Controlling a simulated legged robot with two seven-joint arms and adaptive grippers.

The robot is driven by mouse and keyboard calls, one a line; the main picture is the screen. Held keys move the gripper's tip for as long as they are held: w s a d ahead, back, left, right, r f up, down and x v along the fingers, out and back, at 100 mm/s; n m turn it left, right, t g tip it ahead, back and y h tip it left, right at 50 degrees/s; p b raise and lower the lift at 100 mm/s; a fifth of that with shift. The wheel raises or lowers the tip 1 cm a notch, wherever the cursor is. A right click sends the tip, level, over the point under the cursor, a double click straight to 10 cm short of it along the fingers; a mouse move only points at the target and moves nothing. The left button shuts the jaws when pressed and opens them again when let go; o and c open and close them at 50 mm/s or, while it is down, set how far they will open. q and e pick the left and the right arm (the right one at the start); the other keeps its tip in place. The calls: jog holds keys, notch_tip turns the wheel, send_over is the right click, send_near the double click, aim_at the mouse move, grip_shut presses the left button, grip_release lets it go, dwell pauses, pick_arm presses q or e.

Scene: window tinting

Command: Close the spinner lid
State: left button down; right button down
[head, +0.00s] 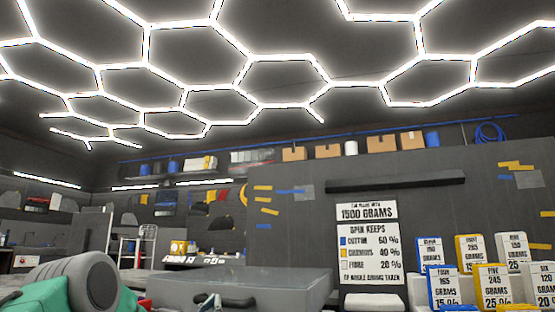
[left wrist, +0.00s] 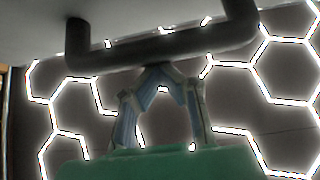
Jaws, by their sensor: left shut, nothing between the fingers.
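The grey spinner lid (head: 285,283) spans the bottom centre of the head view, with its dark bar handle (head: 238,302) on its near side. I cannot tell how far open it is. In the left wrist view, the lid's pale underside or face (left wrist: 150,20) fills the top, and the dark handle (left wrist: 165,50) crosses in front of it. My left gripper (left wrist: 158,73) is shut, its tips meeting just below the handle bar, close to it or touching. Nothing is between its fingers. In the head view my left gripper (head: 209,302) shows small beside the handle. My right gripper is out of view.
A sign board (head: 369,240) stands behind, right of the lid. Several labelled weight cards (head: 490,285) stand at the lower right. Shelves with boxes (head: 382,144) line the back wall. A white rack (head: 137,245) stands at the back left. The space above the lid looks clear.

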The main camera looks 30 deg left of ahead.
pick_arm(q)
jog(key=shift+f+h, duration=0.3)
jog(key=shift+f, duration=0.55)
jog(key=v, duration=1.1)
jog(key=shift+s+r, duration=0.3)
jog(key=shift+r, duration=0.05)
